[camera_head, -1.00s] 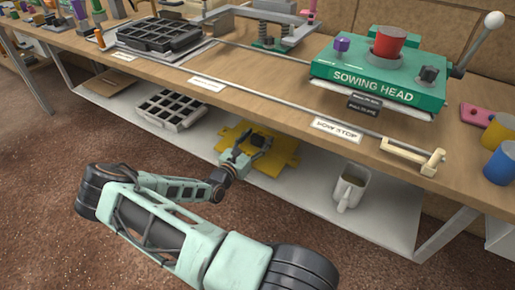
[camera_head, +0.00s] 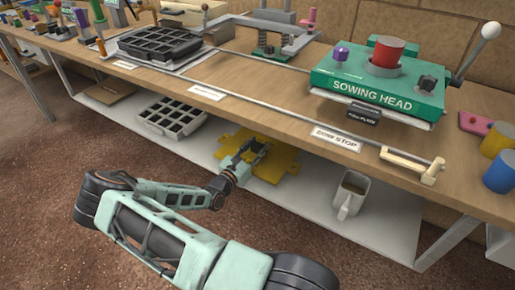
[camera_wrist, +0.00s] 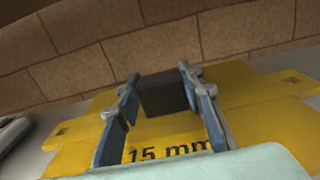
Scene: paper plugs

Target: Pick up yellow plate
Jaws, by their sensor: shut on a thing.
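The yellow plate (camera_head: 275,164) lies on the lower shelf under the bench in the head view. It has notched edges, and a dark block (camera_wrist: 163,93) stands up from its middle. In the wrist view the plate (camera_wrist: 75,125) shows the print "15 mm". My gripper (camera_head: 250,150) reaches in over the plate from the front left. In the wrist view my gripper's fingers (camera_wrist: 160,88) stand on both sides of the dark block and are shut on it. The plate looks flat on the shelf; I cannot tell any gap below it.
A grey tray with square cells (camera_head: 172,116) sits left of the plate on the lower shelf (camera_head: 300,190). A white mug (camera_head: 350,195) stands to the right. The bench top (camera_head: 265,75) with the green sowing head (camera_head: 375,85) overhangs the shelf. A brick wall (camera_wrist: 200,40) is behind.

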